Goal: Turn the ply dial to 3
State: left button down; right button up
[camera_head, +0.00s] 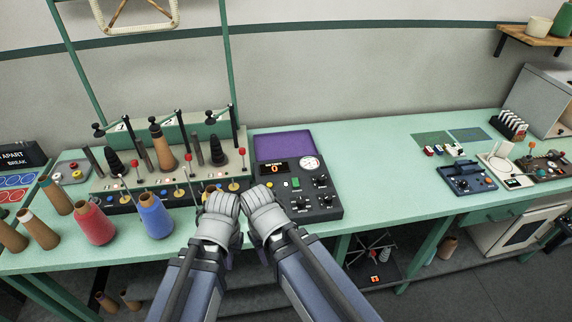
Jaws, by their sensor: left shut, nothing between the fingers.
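A dark control console (331,213) stands on the green bench, with a purple panel at its back, a lit orange display reading 0 (274,168), a round white gauge (310,163) and several black knobs (320,182). The knob labels are too small to read, so I cannot tell which is the ply dial. My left gripper (222,203) is shut and empty, at the console's front left corner. My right gripper (260,200) is right beside it, over the console's front left part and hiding some of it. Its fingers' state is unclear.
A creel rack (100,185) with cones and thin posts stands left of the console. A red cone (95,222) and a blue cone (155,215) stand in front of it. The bench (385,165) is clear to the right, up to a blue device (467,178).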

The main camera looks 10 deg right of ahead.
aim_at(328, 198)
jog(key=i+l+z, duration=0.1)
jog(key=z, duration=0.3)
jog(key=i+l+z, duration=0.1)
jog(key=z, duration=0.3)
jog(key=i+l+z, duration=0.1)
jog(key=z, duration=0.3)
